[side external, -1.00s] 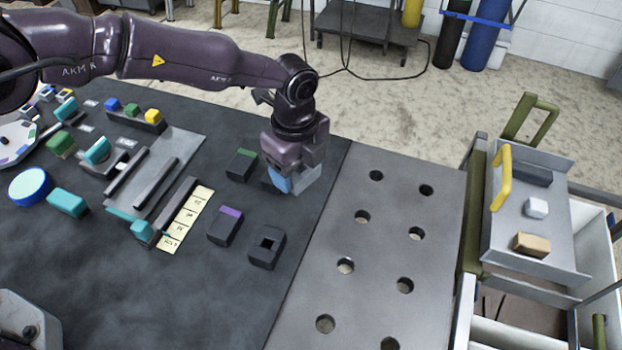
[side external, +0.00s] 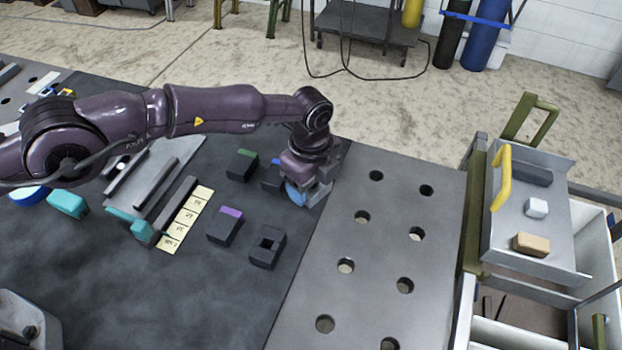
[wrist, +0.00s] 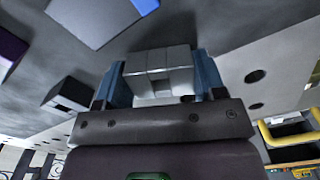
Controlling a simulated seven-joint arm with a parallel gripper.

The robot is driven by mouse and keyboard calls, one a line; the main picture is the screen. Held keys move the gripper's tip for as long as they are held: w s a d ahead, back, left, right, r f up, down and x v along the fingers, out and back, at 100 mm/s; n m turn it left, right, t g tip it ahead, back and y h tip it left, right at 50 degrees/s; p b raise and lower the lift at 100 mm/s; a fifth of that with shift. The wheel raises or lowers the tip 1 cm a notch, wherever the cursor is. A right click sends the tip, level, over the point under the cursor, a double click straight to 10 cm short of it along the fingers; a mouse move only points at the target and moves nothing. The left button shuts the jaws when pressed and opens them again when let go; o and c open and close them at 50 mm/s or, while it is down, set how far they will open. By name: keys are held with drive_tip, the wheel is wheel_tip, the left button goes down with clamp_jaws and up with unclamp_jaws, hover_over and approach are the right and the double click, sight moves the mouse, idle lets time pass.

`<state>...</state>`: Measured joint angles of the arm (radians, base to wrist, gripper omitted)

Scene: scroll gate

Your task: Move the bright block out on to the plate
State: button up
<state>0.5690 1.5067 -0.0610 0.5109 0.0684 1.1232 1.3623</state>
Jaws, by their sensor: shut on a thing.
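My gripper (side external: 304,198) is low over the right edge of the dark mat, beside the grey plate with round holes (side external: 385,250). In the wrist view its two blue fingers (wrist: 163,82) are shut on a pale grey block (wrist: 168,62). The block's pale side also shows at the gripper in the side view (side external: 320,193). I cannot tell whether it touches the surface below. Whether this is the bright block of the task is not certain from its colour.
Dark blocks stand left of my gripper: green-topped (side external: 242,165), purple-topped (side external: 225,225), one with a square hole (side external: 267,247) and one with some blue (side external: 271,180). The holed plate is clear. A yellow-handled tray (side external: 510,240) holds small blocks at right.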

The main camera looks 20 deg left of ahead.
drive_tip(key=o, duration=1.2)
drive_tip(key=shift+f, duration=0.15)
drive_tip(key=shift+o, duration=0.2)
wheel_tip(320, 180, up, 12)
drive_tip(key=shift+r, duration=0.2)
